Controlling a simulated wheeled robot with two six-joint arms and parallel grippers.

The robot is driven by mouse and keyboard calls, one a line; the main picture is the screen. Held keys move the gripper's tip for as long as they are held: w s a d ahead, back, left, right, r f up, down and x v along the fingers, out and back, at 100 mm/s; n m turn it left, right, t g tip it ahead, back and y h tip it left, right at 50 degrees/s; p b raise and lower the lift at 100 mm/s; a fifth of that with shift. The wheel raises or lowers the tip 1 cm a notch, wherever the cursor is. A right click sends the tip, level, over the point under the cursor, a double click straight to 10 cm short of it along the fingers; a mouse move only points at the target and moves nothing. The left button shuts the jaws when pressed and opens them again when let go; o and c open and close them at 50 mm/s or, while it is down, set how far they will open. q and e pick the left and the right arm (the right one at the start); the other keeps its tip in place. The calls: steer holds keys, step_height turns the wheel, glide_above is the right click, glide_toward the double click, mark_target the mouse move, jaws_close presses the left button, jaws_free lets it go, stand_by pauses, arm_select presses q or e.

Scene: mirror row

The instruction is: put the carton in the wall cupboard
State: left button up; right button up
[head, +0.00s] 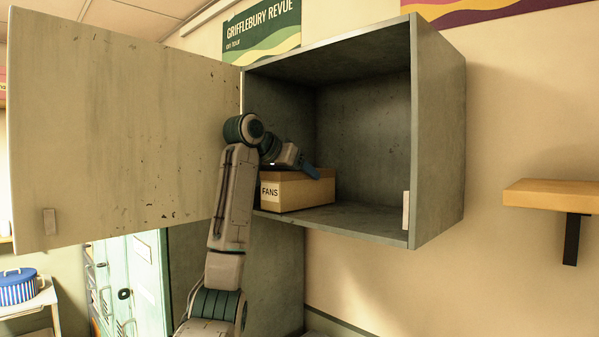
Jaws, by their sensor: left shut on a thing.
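The wall cupboard (440,130) is a grey box on the wall with its door (120,130) swung wide open to the left. A brown carton (305,192) labelled "FANS" is inside at the left of the cupboard, at or just above its floor; I cannot tell if it touches. My left gripper (310,172) reaches in over the carton's top and is shut on it. The fingers are partly hidden by the wrist and the carton. My right gripper is not in view.
The right half of the cupboard floor (365,218) is clear. A wooden wall shelf (550,196) is to the right. A blue striped pot (18,287) stands at the lower left, near pale green lockers (135,285). The open door's edge is close to my left arm.

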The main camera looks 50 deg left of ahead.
arm_select(q)
steer(key=shift+d+f, duration=0.1)
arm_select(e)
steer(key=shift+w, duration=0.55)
arm_select(q)
steer(key=o, duration=1.1)
steer(key=shift+o, duration=0.2)
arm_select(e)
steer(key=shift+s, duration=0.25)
